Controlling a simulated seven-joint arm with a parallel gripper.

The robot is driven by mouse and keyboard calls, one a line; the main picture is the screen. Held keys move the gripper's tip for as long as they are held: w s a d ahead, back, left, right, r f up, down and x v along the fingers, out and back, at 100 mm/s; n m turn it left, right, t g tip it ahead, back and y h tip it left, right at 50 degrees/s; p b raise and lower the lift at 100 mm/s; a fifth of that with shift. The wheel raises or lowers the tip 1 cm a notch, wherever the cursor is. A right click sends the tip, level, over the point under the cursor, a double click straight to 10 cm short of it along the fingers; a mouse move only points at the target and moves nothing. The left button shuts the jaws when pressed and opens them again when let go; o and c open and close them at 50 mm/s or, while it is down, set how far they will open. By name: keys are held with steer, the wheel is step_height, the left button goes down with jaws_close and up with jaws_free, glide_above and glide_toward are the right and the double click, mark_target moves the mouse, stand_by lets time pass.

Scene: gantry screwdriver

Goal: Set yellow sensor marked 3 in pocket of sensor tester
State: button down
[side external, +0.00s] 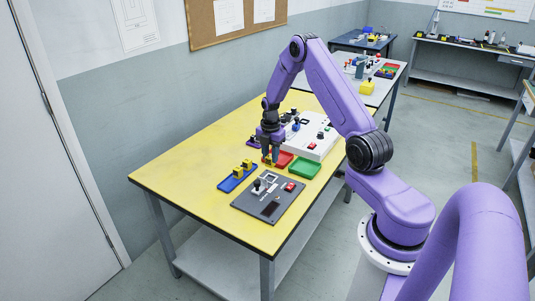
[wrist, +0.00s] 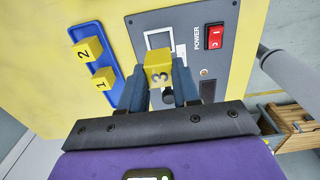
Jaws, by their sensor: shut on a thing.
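The yellow sensor marked 3 (wrist: 158,60) is a small cube held between the two blue fingers of my gripper (wrist: 160,82). In the side view my gripper (side external: 268,160) is above the table, just behind the sensor tester. The sensor tester (side external: 262,207) is a dark grey panel near the table's front corner. It also shows in the wrist view (wrist: 222,68), with a white-framed area (wrist: 153,38) and a red POWER switch (wrist: 214,37). The held sensor overlaps the lower part of that frame in the wrist view. I cannot tell the height between them.
A blue tray (side external: 224,187) left of the tester holds yellow sensors marked 1 (wrist: 103,78) and 2 (wrist: 88,49). A red tray (side external: 285,158), a green tray (side external: 305,168) and a white device (side external: 316,143) stand behind. The yellow tabletop's left side is clear.

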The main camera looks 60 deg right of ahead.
mark_target(270, 165)
steer(key=shift+f, duration=2.45)
steer(key=shift+f, duration=0.7)
stand_by(0.5)
steer(key=c, duration=0.5)
jaws_free()
steer(key=shift+r, duration=4)
